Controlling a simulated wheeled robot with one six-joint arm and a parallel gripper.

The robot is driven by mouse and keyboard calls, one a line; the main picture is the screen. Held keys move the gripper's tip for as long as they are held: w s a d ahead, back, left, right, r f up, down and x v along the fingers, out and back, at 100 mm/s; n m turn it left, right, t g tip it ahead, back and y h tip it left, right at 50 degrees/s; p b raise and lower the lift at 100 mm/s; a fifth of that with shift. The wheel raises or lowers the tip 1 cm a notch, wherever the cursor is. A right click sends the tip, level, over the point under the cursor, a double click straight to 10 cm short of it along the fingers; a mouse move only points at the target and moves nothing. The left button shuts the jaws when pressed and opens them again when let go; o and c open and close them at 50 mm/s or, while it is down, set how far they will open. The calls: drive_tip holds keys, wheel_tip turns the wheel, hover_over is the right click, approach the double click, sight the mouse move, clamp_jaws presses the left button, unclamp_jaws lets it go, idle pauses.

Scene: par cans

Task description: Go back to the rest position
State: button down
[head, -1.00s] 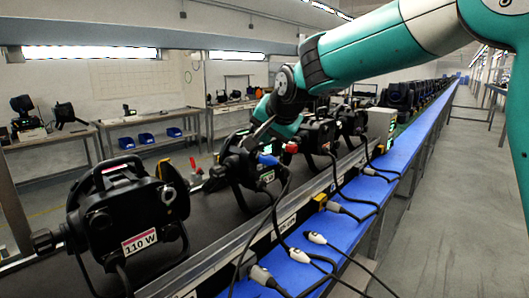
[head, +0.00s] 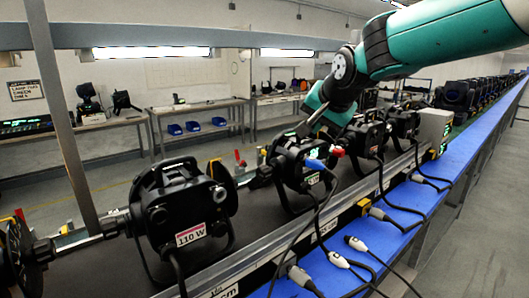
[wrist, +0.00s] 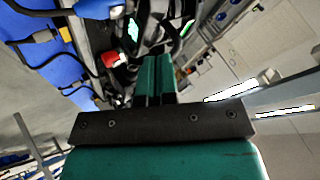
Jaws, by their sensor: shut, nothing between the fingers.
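My gripper (head: 308,128) is at the end of my teal arm, in front of or above a black par can (head: 298,165) with blue and red connectors in the head view. I cannot tell whether it touches that can. In the wrist view my gripper's two teal fingers (wrist: 156,72) lie close together, shut with nothing between them. A nearer par can (head: 182,212) with a "110 W" label stands upright on the dark belt, clear of my gripper.
More par cans (head: 366,137) stand along the line, and part of another shows at the left edge. A blue ledge (head: 420,228) carries cables and plugs (head: 355,243). A metal post (head: 62,120) rises at left. Benches stand behind. Grey floor (head: 500,215) at right is clear.

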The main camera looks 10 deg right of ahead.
drive_tip(key=s+a+f+n+g+y, duration=0.1)
drive_tip(key=s+f+n+g, duration=0.2)
drive_tip(key=s, duration=0.9)
drive_tip(key=s+a+f+n+g, duration=0.2)
drive_tip(key=s+f+n, duration=0.2)
drive_tip(key=s, duration=0.7)
drive_tip(key=s+a+f+n+g+y, duration=0.1)
drive_tip(key=s+a+f+n+g, duration=0.1)
drive_tip(key=s+n, duration=0.5)
drive_tip(key=s+f+g, duration=0.1)
drive_tip(key=s, duration=0.4)
drive_tip(key=shift+s+f+g+y, duration=0.3)
drive_tip(key=shift+s+f, duration=0.05)
